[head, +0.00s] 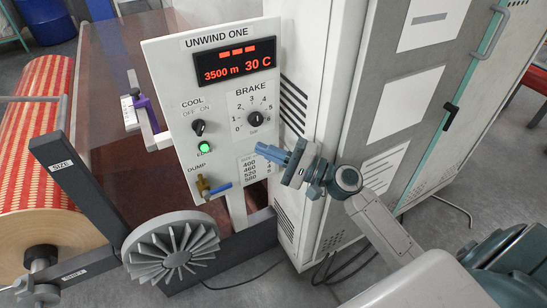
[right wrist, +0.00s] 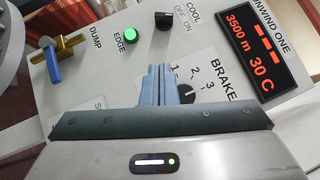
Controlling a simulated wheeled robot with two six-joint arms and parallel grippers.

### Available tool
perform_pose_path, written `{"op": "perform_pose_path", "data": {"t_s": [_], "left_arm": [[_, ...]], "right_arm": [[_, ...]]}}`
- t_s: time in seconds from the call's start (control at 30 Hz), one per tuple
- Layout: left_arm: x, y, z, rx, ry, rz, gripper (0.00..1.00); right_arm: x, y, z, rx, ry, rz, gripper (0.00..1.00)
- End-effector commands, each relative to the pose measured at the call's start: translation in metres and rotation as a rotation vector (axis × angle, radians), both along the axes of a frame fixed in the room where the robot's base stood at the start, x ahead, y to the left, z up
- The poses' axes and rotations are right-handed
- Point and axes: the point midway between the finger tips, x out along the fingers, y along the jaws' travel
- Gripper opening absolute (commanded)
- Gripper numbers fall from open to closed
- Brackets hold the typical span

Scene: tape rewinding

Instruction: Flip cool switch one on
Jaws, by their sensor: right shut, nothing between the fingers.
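The cool switch (head: 198,128) is a black knob under the OFF and ON labels on the UNWIND ONE panel (head: 170,75). It also shows at the top of the right wrist view (right wrist: 163,21), beyond my fingertips; I cannot tell for sure which label it points to. My right gripper (head: 261,150) has its blue fingers shut and empty. In the head view it is to the right of and lower than the switch, below the brake knob. In the right wrist view the fingers (right wrist: 158,72) cover part of the brake knob (right wrist: 187,93). My left gripper is not in view.
A lit green button (head: 204,147) is just below the switch. The brass dump valve with a blue handle (head: 216,189) is lower on the panel. The display (head: 235,62) reads 3500 m and 30 C. A grey cabinet (head: 400,100) stands at right; a finned wheel (head: 172,245) is below.

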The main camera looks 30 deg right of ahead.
Motion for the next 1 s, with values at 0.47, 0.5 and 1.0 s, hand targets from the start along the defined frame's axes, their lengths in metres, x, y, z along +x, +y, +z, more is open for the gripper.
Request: {"op": "perform_pose_path", "data": {"t_s": [0.47, 0.5, 1.0], "left_arm": [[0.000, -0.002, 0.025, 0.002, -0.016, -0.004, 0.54], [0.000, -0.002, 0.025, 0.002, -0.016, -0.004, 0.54], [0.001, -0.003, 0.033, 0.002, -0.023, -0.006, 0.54]], "right_arm": [[-0.010, -0.010, -0.003, 0.001, 0.001, 0.000, 0.00], [-0.010, -0.010, -0.003, 0.001, 0.001, 0.000, 0.00], [-0.028, 0.009, -0.021, -0.129, -0.038, 0.026, 0.00]]}}
